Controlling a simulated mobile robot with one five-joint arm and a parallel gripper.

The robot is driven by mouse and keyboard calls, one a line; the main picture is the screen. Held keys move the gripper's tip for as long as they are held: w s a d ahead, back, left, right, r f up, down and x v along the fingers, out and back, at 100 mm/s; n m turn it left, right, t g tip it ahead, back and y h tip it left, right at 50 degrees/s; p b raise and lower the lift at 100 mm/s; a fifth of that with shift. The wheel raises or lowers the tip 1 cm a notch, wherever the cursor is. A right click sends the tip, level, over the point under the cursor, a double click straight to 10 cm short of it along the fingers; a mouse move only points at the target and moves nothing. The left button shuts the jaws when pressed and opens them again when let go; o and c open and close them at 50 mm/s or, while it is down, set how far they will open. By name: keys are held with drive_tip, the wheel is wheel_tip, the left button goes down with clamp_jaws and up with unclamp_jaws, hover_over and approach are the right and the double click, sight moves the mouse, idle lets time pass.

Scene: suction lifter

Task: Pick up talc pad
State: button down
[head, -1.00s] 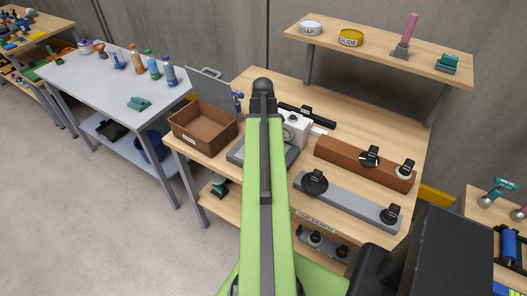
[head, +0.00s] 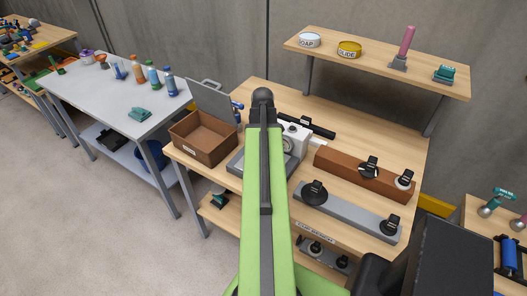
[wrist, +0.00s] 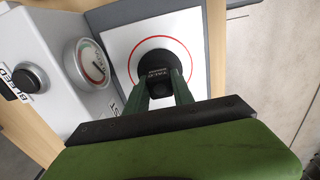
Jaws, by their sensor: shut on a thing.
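The talc pad (wrist: 157,62) is a round black pad with a label reading TALC on its block, in the wrist view. It is over a white plate (wrist: 122,45) with a red ring around the pad. My gripper (wrist: 162,90) has its two green fingers shut on the pad's black block. I cannot tell whether the pad touches the plate or is just above it. In the head view my green arm covers the gripper and the pad.
A white box with a dial gauge (wrist: 90,62) and a BLEED knob (wrist: 22,78) stands close left of my gripper. On the bench are a brown open case (head: 203,148), a brown block (head: 340,172) and a grey rail with black pads (head: 350,212).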

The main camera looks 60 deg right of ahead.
wheel_tip(320, 180, up, 5)
drive_tip(key=p, duration=0.4)
drive_tip(key=shift+f, duration=0.2)
drive_tip(key=s+r+p, duration=0.5)
drive_tip(key=s, duration=0.6)
drive_tip(key=shift+s+r+p, duration=0.4)
